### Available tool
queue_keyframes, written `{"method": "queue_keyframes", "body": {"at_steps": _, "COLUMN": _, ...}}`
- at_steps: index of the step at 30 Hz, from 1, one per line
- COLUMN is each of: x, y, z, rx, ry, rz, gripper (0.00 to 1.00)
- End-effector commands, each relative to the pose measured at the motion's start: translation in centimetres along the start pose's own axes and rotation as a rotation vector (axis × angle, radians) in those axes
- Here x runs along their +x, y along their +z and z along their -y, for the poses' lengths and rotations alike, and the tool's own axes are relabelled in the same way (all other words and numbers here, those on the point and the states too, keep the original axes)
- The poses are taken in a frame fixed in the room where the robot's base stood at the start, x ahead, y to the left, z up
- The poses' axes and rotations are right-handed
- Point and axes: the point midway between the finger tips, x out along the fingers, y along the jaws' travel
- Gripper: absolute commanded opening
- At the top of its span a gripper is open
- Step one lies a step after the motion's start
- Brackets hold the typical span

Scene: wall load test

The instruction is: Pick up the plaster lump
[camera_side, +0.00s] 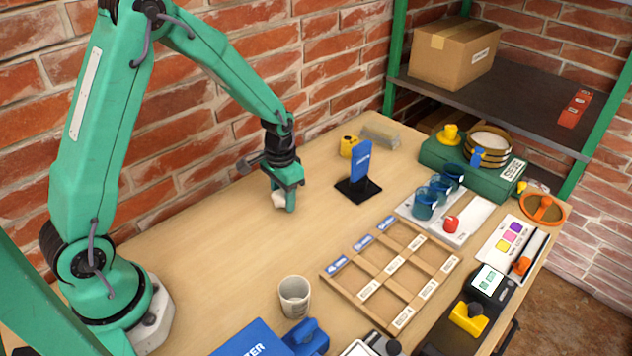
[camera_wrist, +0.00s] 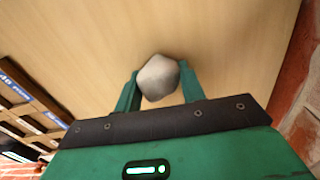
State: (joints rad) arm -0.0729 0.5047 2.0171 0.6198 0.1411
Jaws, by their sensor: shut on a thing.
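The plaster lump (camera_wrist: 158,78) is a pale grey-white rounded piece with blunt facets. In the wrist view it sits between the two green fingers of my gripper (camera_wrist: 160,88), which are shut on it. In the side view the lump (camera_side: 279,199) shows as a small white piece at the fingertips of my gripper (camera_side: 284,203), over the back left part of the wooden table (camera_side: 215,250). Part of it is hidden by a finger there. I cannot tell whether the lump touches the table or is just above it.
A blue sign on a black stand (camera_side: 360,165) is right of my gripper. A divided wooden tray (camera_side: 392,272) lies further forward, with a pale cup (camera_side: 294,297) to its left. Blue cups (camera_side: 424,203) stand on a white board. The brick wall (camera_side: 205,135) is close behind. Table left of my gripper is clear.

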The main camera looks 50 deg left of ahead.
Motion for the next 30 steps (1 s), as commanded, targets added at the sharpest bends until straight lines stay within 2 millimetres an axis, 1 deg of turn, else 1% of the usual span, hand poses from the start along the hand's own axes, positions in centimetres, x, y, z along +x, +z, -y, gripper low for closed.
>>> {"method": "queue_keyframes", "body": {"at_steps": 4, "x": -0.5, "y": -0.1, "z": 0.0, "rx": 0.0, "ry": 0.0, "rz": -0.002, "gripper": 0.15}}
{"method": "queue_keyframes", "body": {"at_steps": 8, "x": -1.4, "y": -0.1, "z": 0.0, "rx": 0.0, "ry": 0.0, "rz": -0.003, "gripper": 0.15}}
{"method": "queue_keyframes", "body": {"at_steps": 14, "x": -4.1, "y": -0.1, "z": 0.0, "rx": 0.0, "ry": -0.001, "rz": -0.006, "gripper": 0.15}}
{"method": "queue_keyframes", "body": {"at_steps": 24, "x": -7.7, "y": 2.2, "z": -5.6, "rx": 0.005, "ry": 0.0, "rz": -0.004, "gripper": 0.15}}
{"method": "queue_keyframes", "body": {"at_steps": 30, "x": -9.5, "y": 3.5, "z": -8.4, "rx": 0.005, "ry": 0.0, "rz": -0.002, "gripper": 0.15}}
